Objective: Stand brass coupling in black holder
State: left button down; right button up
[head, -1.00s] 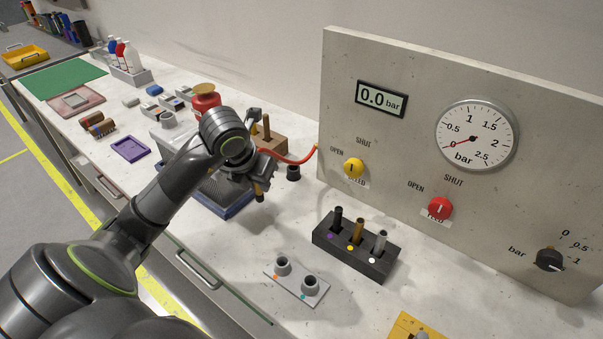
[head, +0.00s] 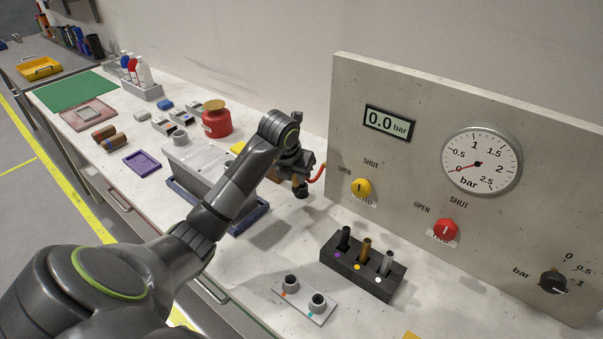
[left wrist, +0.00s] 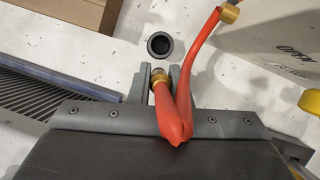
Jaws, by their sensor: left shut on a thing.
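My left gripper (left wrist: 160,80) is shut on the brass coupling (left wrist: 158,75) at the end of a red hose (left wrist: 172,112). The hose bends back on itself near the gripper and runs up to a brass fitting at the panel. The black holder (left wrist: 159,44), a small round cup with an open top, stands on the bench just ahead of the fingertips. It looks empty. In the head view the gripper is close above the holder (head: 301,193), and the arm partly hides the coupling. My right gripper is not in view.
The grey gauge panel (head: 350,95) with yellow (head: 361,187) and red (head: 446,230) knobs stands close on the right. A black block (head: 350,268) with several posts and a grey two-cup plate (head: 304,302) are in front. A grey case (head: 205,155) in a blue tray is left.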

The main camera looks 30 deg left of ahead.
pick_arm(q)
jog(key=w, duration=0.4)
jog(key=shift+a, duration=0.35)
notch_tip(320, 180, down, 2)
jog(key=shift+f+p, duration=0.2)
jog(key=shift+p, duration=0.65)
jog(key=shift+f, duration=0.55)
jog(key=shift+f, duration=0.1)
jog(key=c, duration=1.3)
grip_release()
jog(key=shift+c, duration=0.2)
